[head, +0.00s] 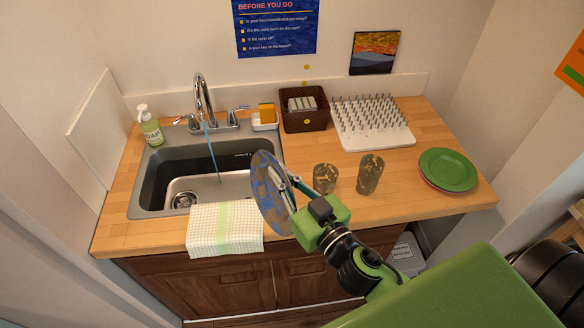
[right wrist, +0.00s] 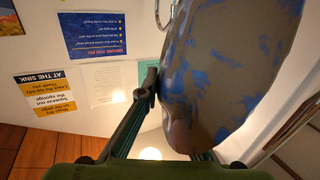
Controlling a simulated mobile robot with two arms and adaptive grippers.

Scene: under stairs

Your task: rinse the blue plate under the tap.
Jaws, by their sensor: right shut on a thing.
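The blue plate (head: 268,190) is blue with brown-grey smears over its face. My right gripper (head: 288,190) is shut on its edge and holds it tilted steeply, near the right end of the sink (head: 160,205). The plate also fills much of the right wrist view (right wrist: 225,75), beside the dark finger of the gripper (right wrist: 165,100). The tap (head: 204,100) stands behind the basin, and a thin bluish stream of water (head: 212,155) runs from it into the basin. The plate is to the right of the stream and apart from it. My left gripper is not in view.
A checked towel (head: 225,230) hangs over the sink's front edge. Two smeared glasses (head: 370,174) (head: 325,178) stand close right of the plate. Behind are a soap bottle (head: 149,127), a sponge dish (head: 265,122), a basket (head: 303,118) and a drying rack (head: 372,128).

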